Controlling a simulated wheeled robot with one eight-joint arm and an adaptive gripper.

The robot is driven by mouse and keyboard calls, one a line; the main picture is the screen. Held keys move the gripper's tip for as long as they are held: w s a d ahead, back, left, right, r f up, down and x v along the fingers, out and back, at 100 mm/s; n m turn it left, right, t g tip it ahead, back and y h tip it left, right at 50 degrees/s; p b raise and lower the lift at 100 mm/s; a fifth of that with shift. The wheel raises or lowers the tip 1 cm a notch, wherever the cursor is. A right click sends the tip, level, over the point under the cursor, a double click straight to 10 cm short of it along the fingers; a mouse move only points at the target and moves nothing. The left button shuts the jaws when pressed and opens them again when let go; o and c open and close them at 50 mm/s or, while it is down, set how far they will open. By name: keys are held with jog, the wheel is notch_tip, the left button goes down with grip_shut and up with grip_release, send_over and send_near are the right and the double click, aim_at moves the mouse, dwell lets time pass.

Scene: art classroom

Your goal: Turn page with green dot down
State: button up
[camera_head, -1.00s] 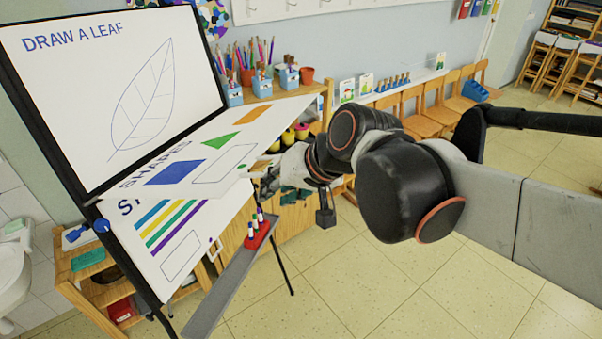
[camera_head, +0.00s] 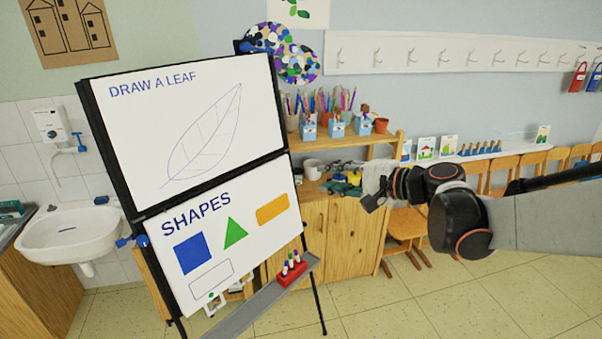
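The flip chart (camera_head: 289,152) stands on the left, tilted in the picture. Its upper page (camera_head: 190,125) reads "DRAW A LEAF" over a leaf outline. The lower page (camera_head: 262,236) reads "SHAPES" and hangs down flat, with a blue square, a green triangle and an orange bar. The small green dot (camera_head: 211,295) is near this page's bottom edge, inside or just at an outlined box. My gripper (camera_head: 349,186) is right of the chart, apart from the page, in front of the shelf. Its fingers are small and blend with the shelf items, so their opening is unclear.
A tray (camera_head: 245,312) with a red marker holder (camera_head: 291,271) juts out below the chart. A wooden cabinet (camera_head: 350,240) with pencil cups stands behind. A sink (camera_head: 68,235) is at the left. Floor is clear at the lower right.

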jog(key=b+x, duration=0.3)
jog(key=x, duration=0.9)
jog(key=shift+a, duration=0.3)
grip_shut()
jog(key=shift+o, duration=0.2)
grip_release()
jog(key=p+v, duration=0.2)
jog(key=v, duration=1)
dwell(1.5)
jog(key=shift+w+d, duration=0.1)
